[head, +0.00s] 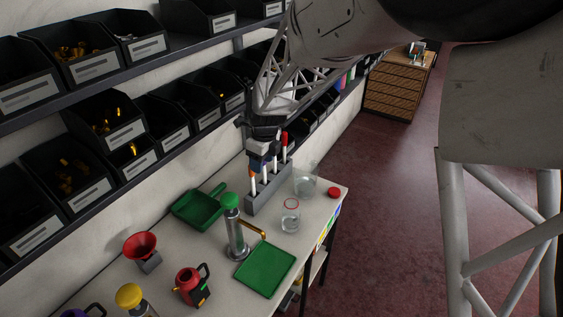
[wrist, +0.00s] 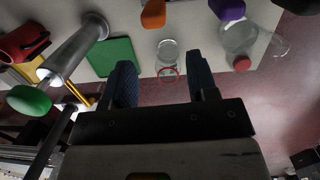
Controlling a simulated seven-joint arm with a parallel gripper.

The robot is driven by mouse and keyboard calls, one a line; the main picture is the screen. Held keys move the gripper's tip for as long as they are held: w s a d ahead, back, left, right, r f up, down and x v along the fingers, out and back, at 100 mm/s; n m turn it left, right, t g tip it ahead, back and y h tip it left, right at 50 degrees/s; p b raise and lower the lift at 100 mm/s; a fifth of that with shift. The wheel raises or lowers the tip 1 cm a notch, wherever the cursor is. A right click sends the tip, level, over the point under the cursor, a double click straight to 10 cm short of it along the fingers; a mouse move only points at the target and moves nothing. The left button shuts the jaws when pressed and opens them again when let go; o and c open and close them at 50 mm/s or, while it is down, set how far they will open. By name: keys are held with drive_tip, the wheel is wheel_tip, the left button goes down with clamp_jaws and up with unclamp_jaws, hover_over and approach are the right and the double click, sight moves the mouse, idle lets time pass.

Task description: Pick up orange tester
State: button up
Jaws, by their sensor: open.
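The orange tester (head: 252,175) stands in a grey rack (head: 266,200) on the table, at the rack's near left end in the head view. Its orange cap (wrist: 153,14) shows at the top edge of the wrist view, ahead of the fingers and not between them. My gripper (head: 262,160) hangs over the rack and partly hides the testers. In the wrist view my gripper (wrist: 162,82) has its two blue fingers spread with nothing held between them. A purple cap (wrist: 226,8) and a red-topped tester (head: 284,146) belong to neighbouring testers.
A green-topped metal cylinder (head: 236,235), a green dustpan (head: 200,208) and a green tray (head: 265,270) stand near the rack. A glass jar (head: 291,217) and a clear flask (head: 305,183) are right of it. Bin shelves (head: 110,130) line the wall behind.

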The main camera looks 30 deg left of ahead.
drive_tip(key=a, duration=0.3)
drive_tip(key=shift+s+a+f, duration=0.1)
drive_tip(key=shift+a+f, duration=0.1)
drive_tip(key=shift+a, duration=0.05)
drive_tip(key=shift+f, duration=0.1)
hover_over(253, 187)
drive_tip(key=shift+w+a+f, duration=0.1)
drive_tip(key=shift+w+f, duration=0.1)
drive_tip(key=shift+f, duration=1)
drive_tip(key=shift+w+a+f, duration=0.1)
drive_tip(key=shift+w+f, duration=0.05)
drive_tip(key=shift+f, duration=1.05)
clamp_jaws()
drive_tip(key=shift+r, duration=0.1)
